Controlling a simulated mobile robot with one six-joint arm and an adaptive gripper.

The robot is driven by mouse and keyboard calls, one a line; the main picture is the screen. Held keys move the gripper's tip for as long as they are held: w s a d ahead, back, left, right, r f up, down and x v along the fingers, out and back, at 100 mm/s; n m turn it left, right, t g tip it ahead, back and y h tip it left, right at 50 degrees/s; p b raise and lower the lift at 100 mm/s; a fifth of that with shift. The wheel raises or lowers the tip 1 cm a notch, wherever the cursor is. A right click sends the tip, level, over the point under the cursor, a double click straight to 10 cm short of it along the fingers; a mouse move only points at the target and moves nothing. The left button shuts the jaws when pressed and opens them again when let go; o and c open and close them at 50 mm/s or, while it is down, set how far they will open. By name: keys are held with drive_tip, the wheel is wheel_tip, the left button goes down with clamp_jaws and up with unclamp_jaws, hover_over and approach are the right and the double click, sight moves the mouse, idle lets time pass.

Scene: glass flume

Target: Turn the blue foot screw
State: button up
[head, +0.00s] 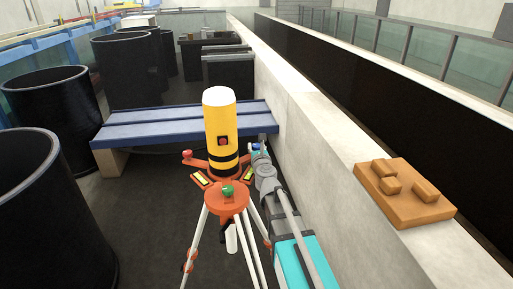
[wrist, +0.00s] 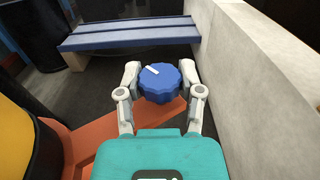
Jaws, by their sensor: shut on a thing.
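The blue foot screw (wrist: 159,86) is a ribbed knob with a white mark on its top, pointing to the upper left in the wrist view. My gripper (wrist: 160,82) has one finger on each side of the knob and is shut on it. In the head view, my gripper (head: 262,152) reaches the right side of the instrument and mostly hides the blue screw. The yellow instrument (head: 220,130) with a white top stands upright on an orange tripod head (head: 226,204). A red foot screw (head: 187,154) is at the left and a green one (head: 228,190) at the front.
A concrete wall (head: 314,130) runs close to the right of my arm, with an orange-brown block (head: 405,192) on top. A blue bench (head: 150,125) stands behind the tripod. Black bins (head: 60,120) stand at the left. Dark floor is clear between the bins and tripod.

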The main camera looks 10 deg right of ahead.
drive_tip(key=shift+w+a+m+h, duration=0.15)
drive_tip(key=shift+m+h, duration=0.85)
drive_tip(key=shift+h, duration=0.5)
drive_tip(key=shift+m+g+h, duration=0.4)
drive_tip(key=shift+m+h, duration=0.2)
drive_tip(key=shift+h, duration=0.3)
drive_tip(key=shift+m+h, duration=0.3)
drive_tip(key=shift+h, duration=0.2)
drive_tip(key=o, duration=1.2)
drive_tip(key=shift+c, duration=0.2)
drive_tip(key=shift+n+y, duration=0.7)
drive_tip(key=shift+y, duration=0.2)
drive_tip(key=shift+y, duration=0.5)
drive_tip(key=shift+n+t+y, duration=0.4)
drive_tip(key=shift+n+y, duration=0.7)
drive_tip(key=shift+y, duration=0.3)
